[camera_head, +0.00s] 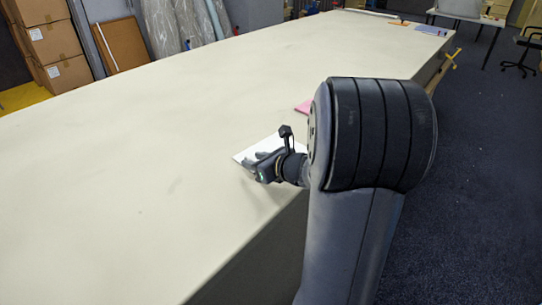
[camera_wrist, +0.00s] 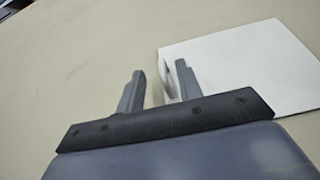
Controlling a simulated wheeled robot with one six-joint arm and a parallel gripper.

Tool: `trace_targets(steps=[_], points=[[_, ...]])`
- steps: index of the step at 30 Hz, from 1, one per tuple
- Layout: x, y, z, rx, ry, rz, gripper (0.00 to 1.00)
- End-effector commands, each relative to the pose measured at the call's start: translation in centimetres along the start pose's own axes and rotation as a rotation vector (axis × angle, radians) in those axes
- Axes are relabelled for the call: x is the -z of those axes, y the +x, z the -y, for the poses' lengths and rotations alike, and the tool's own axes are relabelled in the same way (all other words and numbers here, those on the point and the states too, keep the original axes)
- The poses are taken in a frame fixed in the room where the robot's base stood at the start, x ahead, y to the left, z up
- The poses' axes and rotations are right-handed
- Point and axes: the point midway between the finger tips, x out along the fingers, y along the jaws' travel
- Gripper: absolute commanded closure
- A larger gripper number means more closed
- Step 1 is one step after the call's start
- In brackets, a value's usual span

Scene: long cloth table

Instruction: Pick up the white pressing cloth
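The white pressing cloth (camera_wrist: 245,65) is a flat, pale square on the table at the right of the wrist view. In the head view its left part (camera_head: 242,157) shows beside my gripper (camera_head: 254,163), and the arm hides some of it. In the wrist view my gripper (camera_wrist: 159,69) has its two fingers apart. The right finger overlaps the cloth's left edge, and the left finger is over bare table. A dark patch shows beside the right finger; I cannot tell whether it is shadow or a lifted edge. No grip on the cloth shows.
The long cream cloth table (camera_head: 140,160) is mostly clear to the left and ahead. A pink item (camera_head: 303,107) lies beyond the gripper, partly behind my arm. Orange and blue items (camera_head: 430,30) are at the far end. Cardboard boxes (camera_head: 52,42) stand beyond the left edge.

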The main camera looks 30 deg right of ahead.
Motion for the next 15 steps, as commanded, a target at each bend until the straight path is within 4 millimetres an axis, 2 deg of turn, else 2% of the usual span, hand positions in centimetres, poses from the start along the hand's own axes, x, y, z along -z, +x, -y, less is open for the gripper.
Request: trace_targets(steps=[9,15], points=[[0.3,4.0,0.3,-0.004,-0.002,-0.001,0.66],[0.3,5.1,0.3,-0.001,-0.002,-0.001,0.66]])
